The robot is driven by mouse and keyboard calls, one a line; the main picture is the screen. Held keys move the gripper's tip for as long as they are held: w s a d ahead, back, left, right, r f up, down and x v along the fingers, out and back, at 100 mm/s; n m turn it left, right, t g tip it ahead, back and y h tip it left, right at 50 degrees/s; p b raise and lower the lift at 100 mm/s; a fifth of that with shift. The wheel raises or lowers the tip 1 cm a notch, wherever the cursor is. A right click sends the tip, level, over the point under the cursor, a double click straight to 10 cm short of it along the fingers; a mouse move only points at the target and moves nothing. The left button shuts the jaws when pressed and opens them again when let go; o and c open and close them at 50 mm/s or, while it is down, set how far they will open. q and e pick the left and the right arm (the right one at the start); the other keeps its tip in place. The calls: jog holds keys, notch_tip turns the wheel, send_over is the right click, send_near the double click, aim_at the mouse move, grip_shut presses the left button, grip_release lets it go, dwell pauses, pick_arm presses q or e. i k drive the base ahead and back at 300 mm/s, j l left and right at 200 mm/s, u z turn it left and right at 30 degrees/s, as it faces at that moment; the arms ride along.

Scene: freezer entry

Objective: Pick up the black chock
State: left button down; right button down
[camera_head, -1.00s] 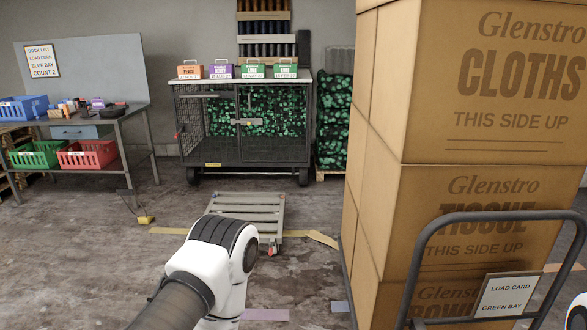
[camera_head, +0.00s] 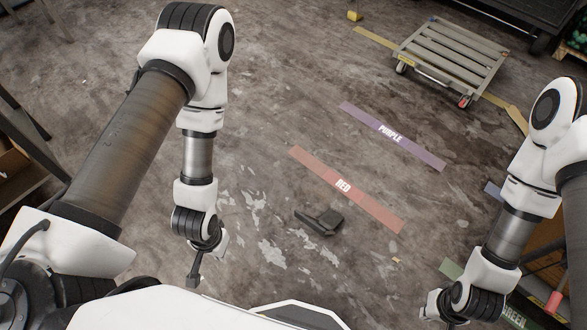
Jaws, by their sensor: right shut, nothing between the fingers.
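The black chock (camera_head: 320,221) lies on the concrete floor near the middle of the view, just below the red floor strip. Nothing touches it. My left gripper (camera_head: 194,278) hangs to the left of the chock and lower in the picture, apart from it; its fingers show edge-on, so their opening is unclear. My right gripper (camera_head: 428,314) is at the bottom right, well apart from the chock. It is shut and empty, and its tips are small at the picture's lower edge.
A red strip (camera_head: 343,187) and a purple strip (camera_head: 390,134) mark the floor. A low slatted cart (camera_head: 452,58) stands at the top right. A small yellow block (camera_head: 354,16) lies near the top. Boxes stand at the lower right behind my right arm. The floor around the chock is clear.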

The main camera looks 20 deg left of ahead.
aim_at(329, 221)
jog(key=u, duration=0.15)
jog(key=z, duration=1.2)
jog(key=i+l+z, duration=0.1)
jog(key=i+l, duration=0.2)
jog(key=l, duration=0.25)
jog(key=i+l+z, duration=0.1)
jog(key=i+l, duration=0.25)
jog(key=l, duration=0.15)
jog(key=i+l+z, duration=0.1)
jog(key=i+l, duration=0.25)
jog(key=l+u, duration=0.1)
jog(key=u, duration=2.6)
jog(key=i+j+z, duration=0.1)
jog(key=z, duration=0.25)
